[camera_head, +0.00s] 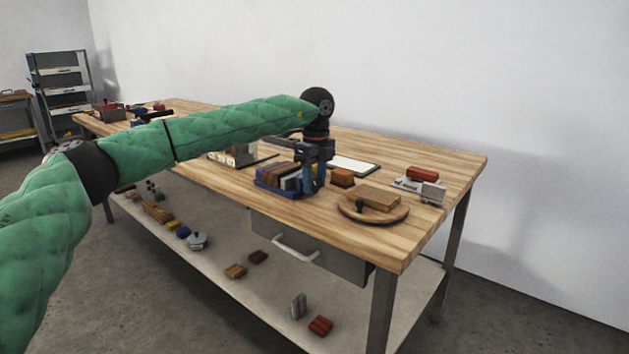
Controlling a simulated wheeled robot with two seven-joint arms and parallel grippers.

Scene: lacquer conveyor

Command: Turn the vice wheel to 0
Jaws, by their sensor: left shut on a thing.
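No vice wheel can be made out clearly. A small blue and dark device (148,116) stands far left on the bench, partly behind my arm; whether it is the vice is unclear. No wheel number is readable. My right gripper is out of view.
A round wooden board (392,215) carrying a brown block (378,198) lies right of the gripper. A reddish-brown block (342,177) is close beside the gripper. A red block (420,174) lies farther right. The wooden bench (440,160) has bare room at its right end.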

